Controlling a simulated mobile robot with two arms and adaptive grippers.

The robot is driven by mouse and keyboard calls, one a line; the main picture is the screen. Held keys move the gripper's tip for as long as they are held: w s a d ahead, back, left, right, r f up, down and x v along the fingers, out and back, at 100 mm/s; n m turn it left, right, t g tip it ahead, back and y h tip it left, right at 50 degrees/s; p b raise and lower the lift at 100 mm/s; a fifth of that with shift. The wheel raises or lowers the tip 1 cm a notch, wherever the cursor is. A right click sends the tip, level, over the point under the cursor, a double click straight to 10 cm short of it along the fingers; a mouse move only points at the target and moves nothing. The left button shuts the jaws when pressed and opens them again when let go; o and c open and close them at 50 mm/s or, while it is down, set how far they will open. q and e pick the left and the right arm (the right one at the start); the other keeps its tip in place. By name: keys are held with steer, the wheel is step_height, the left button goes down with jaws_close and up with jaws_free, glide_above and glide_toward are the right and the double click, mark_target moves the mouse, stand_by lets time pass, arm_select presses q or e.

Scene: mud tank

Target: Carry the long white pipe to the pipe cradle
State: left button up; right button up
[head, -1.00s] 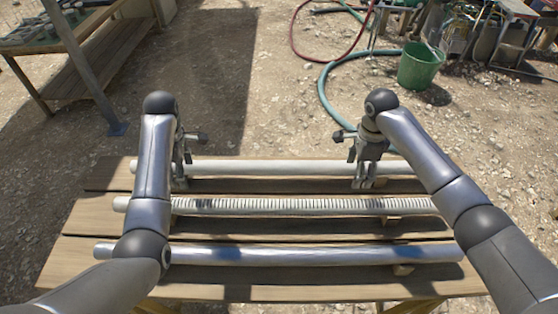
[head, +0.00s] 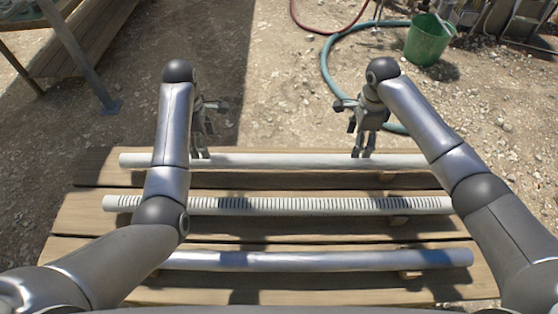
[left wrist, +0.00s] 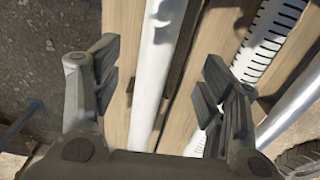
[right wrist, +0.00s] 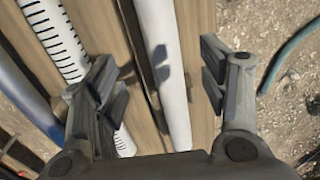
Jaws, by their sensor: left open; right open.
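The plain white pipe (head: 275,160) lies along the far plank of a wooden table. My left gripper (head: 200,155) is open above its left part. In the left wrist view the white pipe (left wrist: 150,75) runs between the spread fingers (left wrist: 158,80) without visible contact. My right gripper (head: 363,153) is open above the pipe's right part. In the right wrist view the pipe (right wrist: 165,65) runs between its open fingers (right wrist: 160,78), nearer the right finger. I cannot make out a pipe cradle in these views.
A slotted white pipe (head: 290,206) and a silvery pipe (head: 320,260) lie parallel, nearer to me, on the wooden table (head: 100,226). A bench (head: 75,45) stands at far left. A green bucket (head: 428,40) and a teal hose (head: 330,60) lie beyond on gravel.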

mark_target(209, 160)
arm_select(q)
step_height(209, 160, down, 10)
steer(key=shift+w+f, duration=0.1)
arm_select(e)
step_height(209, 160, down, 10)
steer(key=shift+w+f, duration=0.1)
arm_select(q)
jaws_close()
arm_select(e)
jaws_close()
